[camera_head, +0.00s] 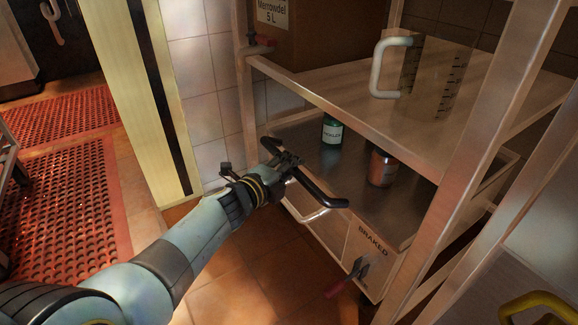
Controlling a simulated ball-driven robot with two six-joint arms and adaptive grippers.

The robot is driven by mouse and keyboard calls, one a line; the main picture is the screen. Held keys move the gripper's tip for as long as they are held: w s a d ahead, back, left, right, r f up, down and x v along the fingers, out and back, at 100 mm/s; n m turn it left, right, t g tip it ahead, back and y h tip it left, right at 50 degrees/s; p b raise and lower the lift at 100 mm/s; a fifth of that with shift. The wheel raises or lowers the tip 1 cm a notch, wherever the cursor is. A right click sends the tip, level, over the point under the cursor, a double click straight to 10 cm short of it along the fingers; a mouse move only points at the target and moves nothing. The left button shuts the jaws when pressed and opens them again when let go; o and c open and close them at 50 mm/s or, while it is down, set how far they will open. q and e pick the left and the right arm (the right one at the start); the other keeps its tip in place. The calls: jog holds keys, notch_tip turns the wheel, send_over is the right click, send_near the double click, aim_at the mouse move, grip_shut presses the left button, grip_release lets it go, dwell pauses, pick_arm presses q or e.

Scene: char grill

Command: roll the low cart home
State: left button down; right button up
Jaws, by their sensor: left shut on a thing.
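The low cart (347,236) stands under the shelf, its pale front panel marked "BRAKED". A red lever (342,287) on a dark bracket sticks out low on that panel. The cart's black handle bar (326,197) slants across the cart's near left side. My left gripper (288,164) is shut on the handle bar near its upper end. A green labelled jar (332,131) and a brown jar (381,168) stand upright on the cart's metal top. My right gripper is not in view. The cart's wheels are hidden.
A metal shelf (417,121) sits above the cart, with a clear measuring jug (432,80) and a cardboard box (330,30) on it. Its upright (465,165) stands close at the cart's right. Red perforated mats (65,215) lie on the tiled floor at left. Bare tiles (225,285) show in front.

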pick_arm(q)
jog(key=c, duration=1.2)
grip_release()
jog(key=shift+d, duration=0.2)
jog(key=shift+o, duration=0.2)
jog(key=shift+s+a, duration=0.35)
jog(key=shift+s, duration=0.05)
jog(key=v, duration=1.1)
